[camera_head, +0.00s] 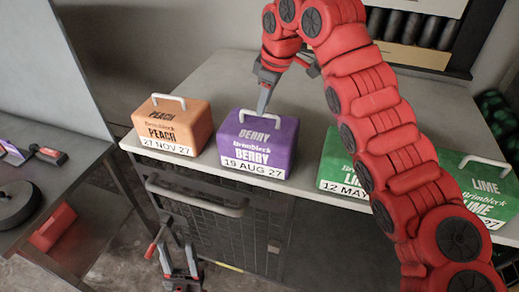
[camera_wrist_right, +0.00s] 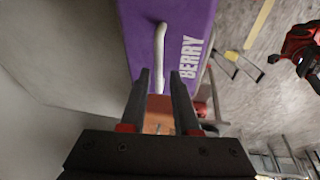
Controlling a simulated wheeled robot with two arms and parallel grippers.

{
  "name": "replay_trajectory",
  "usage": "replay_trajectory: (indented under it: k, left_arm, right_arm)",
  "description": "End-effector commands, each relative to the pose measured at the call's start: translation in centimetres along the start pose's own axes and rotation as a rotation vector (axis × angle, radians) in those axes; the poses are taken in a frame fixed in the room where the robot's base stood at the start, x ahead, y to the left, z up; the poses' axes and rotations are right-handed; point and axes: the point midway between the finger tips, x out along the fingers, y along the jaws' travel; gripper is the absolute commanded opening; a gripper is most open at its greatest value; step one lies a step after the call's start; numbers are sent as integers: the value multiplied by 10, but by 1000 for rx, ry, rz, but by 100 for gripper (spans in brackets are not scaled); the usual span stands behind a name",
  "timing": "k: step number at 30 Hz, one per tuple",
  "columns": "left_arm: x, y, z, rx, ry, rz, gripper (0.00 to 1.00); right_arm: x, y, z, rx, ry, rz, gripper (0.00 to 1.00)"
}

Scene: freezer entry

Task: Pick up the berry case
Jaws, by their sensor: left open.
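The berry case (camera_head: 258,145) is a purple box with a white handle on top, labelled BERRY and 19 AUG 27, standing upright on the grey counter. My right gripper (camera_head: 264,106) is just above its top, pointing down at the handle. In the right wrist view, the berry case (camera_wrist_right: 175,30) lies ahead of the fingers. The right gripper (camera_wrist_right: 158,76) has its fingers apart, with the white handle (camera_wrist_right: 159,45) lined up with the gap; whether they flank it is unclear. My left gripper (camera_head: 181,268) is open and empty, low in front of the counter.
An orange peach case (camera_head: 172,124) stands close left of the berry case. Green lime cases (camera_head: 343,160) stand to the right, partly behind my right arm. The counter (camera_head: 205,85) is clear behind the cases. A side table (camera_head: 80,150) is at left.

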Motion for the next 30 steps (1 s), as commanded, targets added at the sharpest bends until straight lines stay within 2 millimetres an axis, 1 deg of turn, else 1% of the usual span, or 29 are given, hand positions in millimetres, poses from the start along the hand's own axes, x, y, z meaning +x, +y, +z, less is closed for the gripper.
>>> replay_trajectory:
  k: [4, 6, 7, 10, 12, 14, 28, 29, 30]
  left_arm:
    - [-12, 1, 2, 0, 0, 0, 50]
    - [-22, 1, 4, 0, 0, 0, 50]
    - [-15, 1, 3, 0, -1, 0, 50]
    - [-6, 0, 1, 0, 0, 0, 50]
    - [-4, 0, 1, 0, 0, 0, 50]
    - [-3, 0, 1, 0, 0, 0, 50]
    - [-7, 0, 1, 0, 0, 0, 50]
    - [-6, 0, 1, 0, 0, 0, 50]
    - [-6, 0, 1, 0, 0, 0, 50]
  right_arm:
    - [12, -1, -1, -3, 1, -1, 30]
    - [22, -1, -2, -3, 1, -1, 30]
    - [21, 1, -2, 1, -2, -1, 30]
    - [35, 2, -2, 2, -6, -4, 30]
    - [44, 2, -3, 1, -4, -3, 30]
    - [49, 2, -3, 0, -3, -1, 30]
    - [53, 1, -4, -1, 0, 0, 30]
    - [52, 1, -4, -1, 0, 0, 26]
    - [52, 2, -4, 0, -1, 0, 19]
